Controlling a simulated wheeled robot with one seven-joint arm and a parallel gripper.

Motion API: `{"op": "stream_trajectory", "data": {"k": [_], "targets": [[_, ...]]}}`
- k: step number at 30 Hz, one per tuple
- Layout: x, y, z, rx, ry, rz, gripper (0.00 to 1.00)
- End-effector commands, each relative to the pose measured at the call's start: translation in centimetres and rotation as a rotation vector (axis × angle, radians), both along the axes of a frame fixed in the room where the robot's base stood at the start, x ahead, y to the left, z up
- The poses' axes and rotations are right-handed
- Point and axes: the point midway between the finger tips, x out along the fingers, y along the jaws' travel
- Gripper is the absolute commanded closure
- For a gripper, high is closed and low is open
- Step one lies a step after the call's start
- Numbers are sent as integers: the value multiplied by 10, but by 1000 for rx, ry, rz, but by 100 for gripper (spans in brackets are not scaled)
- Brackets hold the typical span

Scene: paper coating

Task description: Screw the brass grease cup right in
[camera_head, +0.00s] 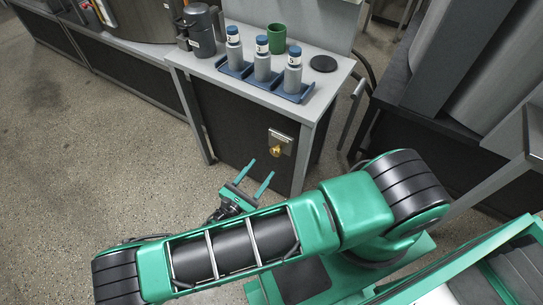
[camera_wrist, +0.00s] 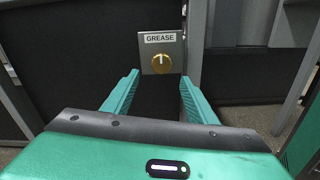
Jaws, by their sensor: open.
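The brass grease cup (camera_head: 276,151) sits on a small metal plate (camera_head: 284,138) on the dark side panel of the workbench. In the wrist view the round brass grease cup (camera_wrist: 161,62) shows a pale mark on its face, under a label reading GREASE (camera_wrist: 160,39). My gripper (camera_head: 255,176) is open and empty, its two green fingers pointing toward the panel. In the wrist view the fingers of my gripper (camera_wrist: 158,83) stand apart to either side below the cup, with a gap between them and the plate. Nothing hides the cup.
On the workbench top (camera_head: 322,85) stand several grey bottles with blue caps in a blue tray (camera_head: 292,97), a green cup (camera_head: 277,38), a dark jug (camera_head: 200,32) and a black disc (camera_head: 323,63). A bench leg (camera_head: 302,160) stands right of the plate. Open floor (camera_head: 90,140) lies left.

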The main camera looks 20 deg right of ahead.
Motion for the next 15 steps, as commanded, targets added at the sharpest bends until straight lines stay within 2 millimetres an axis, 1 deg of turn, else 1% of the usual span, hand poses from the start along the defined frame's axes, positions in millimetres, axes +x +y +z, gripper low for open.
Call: {"op": "stream_trajectory", "data": {"k": [1, 6, 12, 15], "targets": [[5, -9, 0, -2, -1, -4, 48], [23, -34, 1, -3, -1, -4, 48], [39, -55, 0, 0, 0, -3, 48], [44, -62, 0, 0, 0, -2, 48]]}}
